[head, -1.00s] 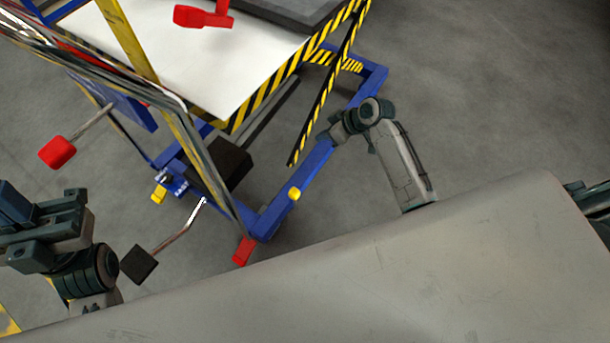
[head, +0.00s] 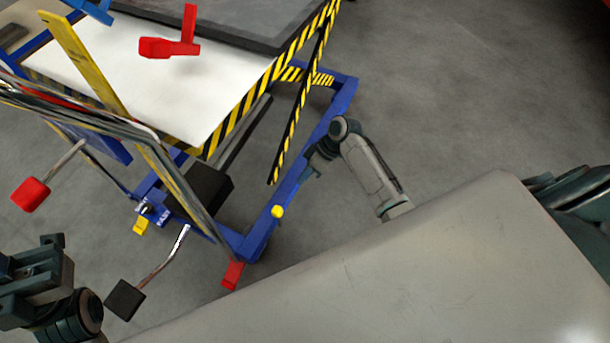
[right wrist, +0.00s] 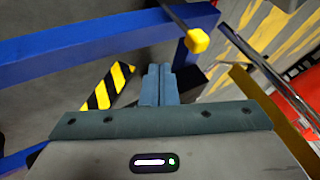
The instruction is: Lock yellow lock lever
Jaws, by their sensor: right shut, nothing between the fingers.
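The yellow lock lever's knob (head: 277,211) shows at the blue lower frame of the cart, near its front corner. In the right wrist view the yellow knob (right wrist: 197,40) sits on the end of a dark rod, beyond and right of the fingers. My right gripper (head: 306,174) is over the blue frame bar, up and right of the knob and apart from it. Its fingers (right wrist: 158,84) are shut together and empty. My left gripper (head: 30,268) is at the lower left, partly cut off; its fingers are unclear.
The lift cart's blue frame (head: 318,145) and striped table edge (head: 235,124) stand beside my right arm. A red pedal (head: 232,275), a yellow pedal (head: 140,225) and a black pedal (head: 124,299) are near the base. Grey floor (head: 450,100) is free at the right.

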